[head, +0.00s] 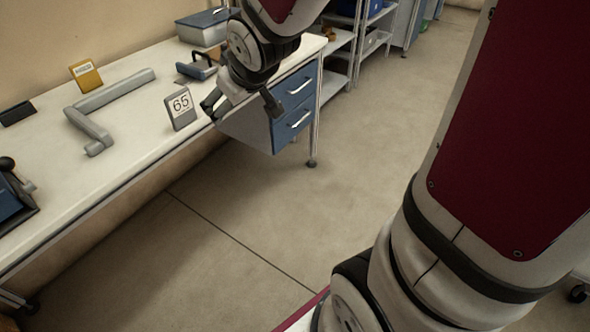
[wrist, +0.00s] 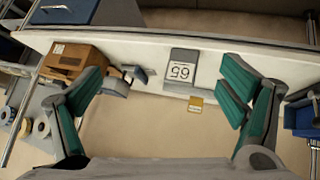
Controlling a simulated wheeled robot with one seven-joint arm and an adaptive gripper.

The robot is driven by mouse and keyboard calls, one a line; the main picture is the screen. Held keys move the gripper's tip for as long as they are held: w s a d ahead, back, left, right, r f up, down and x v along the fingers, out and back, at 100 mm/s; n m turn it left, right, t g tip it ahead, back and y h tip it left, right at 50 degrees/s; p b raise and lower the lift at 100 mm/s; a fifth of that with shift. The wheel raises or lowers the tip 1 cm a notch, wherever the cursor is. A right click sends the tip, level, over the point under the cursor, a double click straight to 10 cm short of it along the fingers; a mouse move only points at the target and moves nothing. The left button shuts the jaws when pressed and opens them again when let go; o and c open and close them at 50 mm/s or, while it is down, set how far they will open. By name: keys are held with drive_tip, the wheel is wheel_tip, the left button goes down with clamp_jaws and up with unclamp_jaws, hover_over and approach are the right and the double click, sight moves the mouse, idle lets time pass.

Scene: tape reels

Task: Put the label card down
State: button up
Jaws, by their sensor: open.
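The grey label card marked 65 (head: 181,107) stands on the white table (head: 45,165) near its front edge, leaning slightly back. In the wrist view the card (wrist: 182,68) appears upside down, between the spread fingers and beyond them. My gripper (head: 241,104) is open and empty, just right of the card in the head view, near the table's front edge. Its two green-padded fingers (wrist: 165,82) stand wide apart in the wrist view. I see no finger touching the card.
A grey angled bar (head: 100,105) lies behind the card, with a yellow card (head: 86,76) beyond it. A lidded box (head: 204,27) stands at the table's far end. Blue drawers (head: 293,103) hang below. The floor in front is clear.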

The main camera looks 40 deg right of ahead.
drive_tip(key=s+a+r+m+g, duration=0.1)
drive_tip(key=s+a+r+g, duration=0.1)
drive_tip(key=s, duration=1.1)
drive_tip(key=shift+r+m+g, duration=0.3)
drive_tip(key=shift+r+g, duration=0.15)
drive_tip(key=shift+g, duration=0.05)
drive_tip(key=shift+o, duration=0.5)
drive_tip(key=s+a+g+y, duration=0.1)
drive_tip(key=s+a+g, duration=0.1)
drive_tip(key=s, duration=1.2)
drive_tip(key=shift+a+m+g, duration=0.3)
drive_tip(key=shift+a+g, duration=0.1)
drive_tip(key=shift+a, duration=0.2)
drive_tip(key=n+t+y+p, duration=0.2)
drive_tip(key=n+t+y, duration=0.3)
drive_tip(key=t, duration=0.9)
approach(180, 100)
drive_tip(key=shift+m+y, duration=0.4)
drive_tip(key=shift+m, duration=0.3)
drive_tip(key=b+x, duration=0.1)
drive_tip(key=x, duration=0.9)
drive_tip(key=shift+w, duration=0.4)
drive_tip(key=c, duration=1.3)
